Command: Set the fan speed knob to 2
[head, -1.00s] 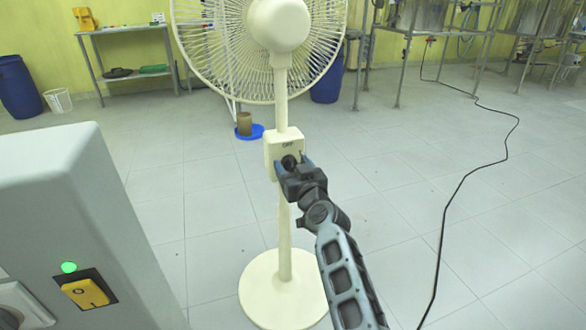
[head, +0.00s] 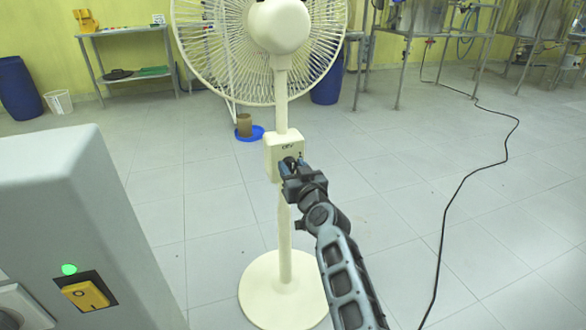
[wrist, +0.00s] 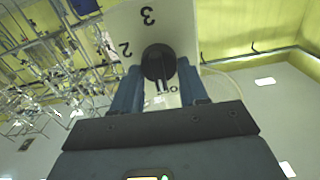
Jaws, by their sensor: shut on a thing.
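The cream pedestal fan (head: 282,100) stands upright in the head view, with a control box (head: 272,143) on its pole. The box has dark lettering near its top, too small to read surely. My gripper (head: 291,166) reaches the front of the box from the lower right. In the wrist view the round dark fan speed knob (wrist: 157,60) sits between the two blue fingers of my gripper (wrist: 157,80), which are shut on it. The figures 3 and 2 show on the box (wrist: 178,18) above and left of the knob. The knob's setting is not clear.
A grey cabinet (head: 80,200) with a yellow switch (head: 86,295) and green light stands at the near left. A black cable (head: 452,200) runs over the floor at the right. A blue dish (head: 250,133) with a brown pot lies behind the fan. Open tiled floor surrounds the fan.

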